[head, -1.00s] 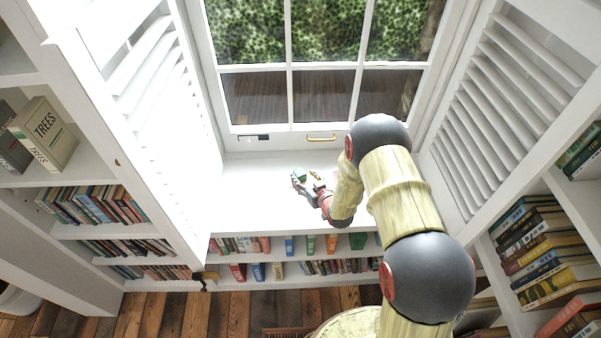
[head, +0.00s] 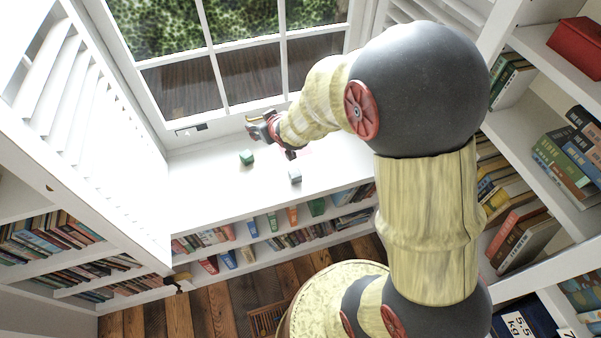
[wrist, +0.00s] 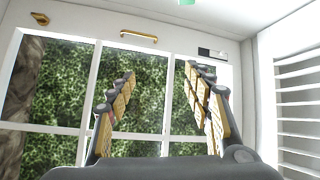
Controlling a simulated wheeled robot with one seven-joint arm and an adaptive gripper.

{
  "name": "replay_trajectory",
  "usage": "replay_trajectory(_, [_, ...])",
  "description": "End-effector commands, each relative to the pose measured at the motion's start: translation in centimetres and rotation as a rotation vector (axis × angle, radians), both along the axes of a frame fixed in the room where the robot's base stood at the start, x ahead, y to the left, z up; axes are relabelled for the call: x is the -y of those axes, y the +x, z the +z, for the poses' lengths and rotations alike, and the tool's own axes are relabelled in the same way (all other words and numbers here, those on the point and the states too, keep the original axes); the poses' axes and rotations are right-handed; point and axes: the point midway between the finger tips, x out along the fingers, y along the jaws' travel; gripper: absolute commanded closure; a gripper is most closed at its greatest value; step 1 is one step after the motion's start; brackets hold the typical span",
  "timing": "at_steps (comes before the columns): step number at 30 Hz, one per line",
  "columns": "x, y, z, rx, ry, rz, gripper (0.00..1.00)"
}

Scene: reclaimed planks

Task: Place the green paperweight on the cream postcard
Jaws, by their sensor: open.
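The green paperweight (head: 246,157) is a small block resting on the bright white window sill, left of centre in the head view. A sliver of green (wrist: 187,2) shows at the top edge of the wrist view. I cannot make out the cream postcard against the overexposed sill, nor tell whether it lies under the paperweight. My gripper (head: 254,124) is up near the window frame, beyond the paperweight and apart from it. In the wrist view its two fingers (wrist: 160,85) are spread wide with nothing between them.
A small grey block (head: 295,175) sits on the sill to the right of the paperweight. A faint pink patch (head: 305,152) lies behind it, partly hidden by my arm. The window (head: 215,70) stands close behind my gripper. The left part of the sill is clear.

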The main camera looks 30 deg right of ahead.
Motion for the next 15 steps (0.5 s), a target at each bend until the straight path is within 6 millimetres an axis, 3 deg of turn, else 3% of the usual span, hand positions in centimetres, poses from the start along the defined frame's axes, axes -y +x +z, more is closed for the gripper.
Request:
replay_trajectory(1, [-0.1,-1.5,3.2,-0.016,-0.005,-0.015,0.49])
replay_trajectory(6, [-0.8,-9.1,10.2,-0.131,0.005,-0.071,0.49])
replay_trajectory(10, [-1.9,-16.6,14.0,-0.219,0.033,-0.096,0.49])
replay_trajectory(15, [-3.5,-25.8,16.4,-0.323,0.074,-0.103,0.49])
